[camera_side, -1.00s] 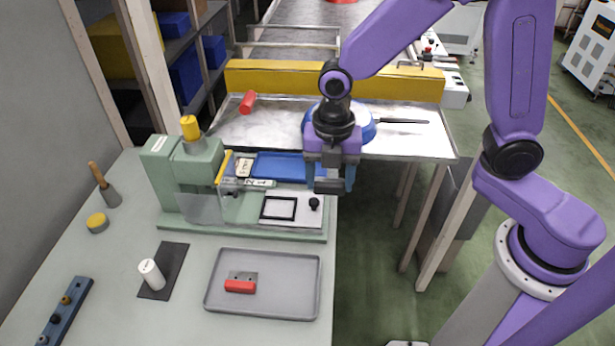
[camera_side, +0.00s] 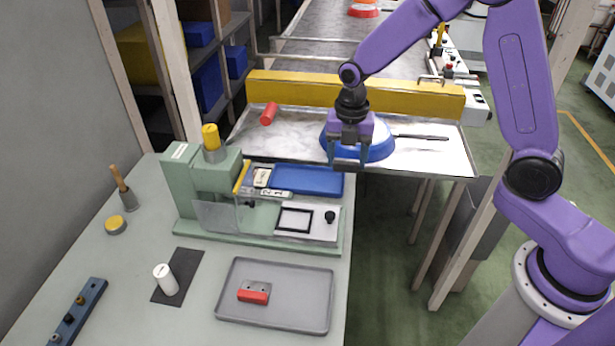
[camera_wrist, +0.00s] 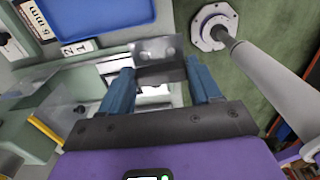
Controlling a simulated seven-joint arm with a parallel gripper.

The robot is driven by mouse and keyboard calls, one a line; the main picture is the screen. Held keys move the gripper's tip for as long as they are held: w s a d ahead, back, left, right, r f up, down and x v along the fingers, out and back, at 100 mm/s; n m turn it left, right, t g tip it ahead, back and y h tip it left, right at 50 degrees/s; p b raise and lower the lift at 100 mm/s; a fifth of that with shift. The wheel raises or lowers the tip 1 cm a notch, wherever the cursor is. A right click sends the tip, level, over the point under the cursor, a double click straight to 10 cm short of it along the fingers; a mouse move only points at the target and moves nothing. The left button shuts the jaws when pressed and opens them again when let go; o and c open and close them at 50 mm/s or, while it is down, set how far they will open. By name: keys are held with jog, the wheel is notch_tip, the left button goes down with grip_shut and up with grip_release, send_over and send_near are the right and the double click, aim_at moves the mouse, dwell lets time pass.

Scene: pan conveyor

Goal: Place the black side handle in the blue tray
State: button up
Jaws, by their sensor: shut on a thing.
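My gripper (camera_side: 347,158) is shut on the black side handle (camera_side: 346,165), a dark block seen low between the fingers. In the wrist view my gripper (camera_wrist: 160,75) has its two blue fingers on either side of the handle (camera_wrist: 158,72), whose grey metal bracket with two holes points away from the palm. The gripper is in the air, right of the blue tray (camera_side: 308,181) and in front of the blue pan in the side view. The blue tray also shows in the wrist view (camera_wrist: 95,14), upper left of the handle. Its visible floor looks empty.
A green press (camera_side: 205,190) with a yellow knob stands left of the tray. A blue pan (camera_side: 375,150) lies on the metal table (camera_side: 420,158) behind the gripper. A red handle (camera_side: 253,292) lies in the grey tray (camera_side: 275,318). Open floor lies right of the bench.

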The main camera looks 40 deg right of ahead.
jog(key=w+a+f, duration=0.1)
jog(key=w+f, duration=0.2)
jog(key=w, duration=0.3)
send_over(307, 184)
jog(key=f, duration=0.5)
jog(key=shift+s+f, duration=0.3)
jog(key=shift+w+f, duration=0.15)
jog(key=shift+f, duration=0.75)
jog(key=shift+w+f, duration=0.1)
jog(key=shift+f, duration=0.75)
jog(key=shift+f, duration=0.15)
jog(key=o, duration=1.2)
jog(key=shift+c, duration=0.2)
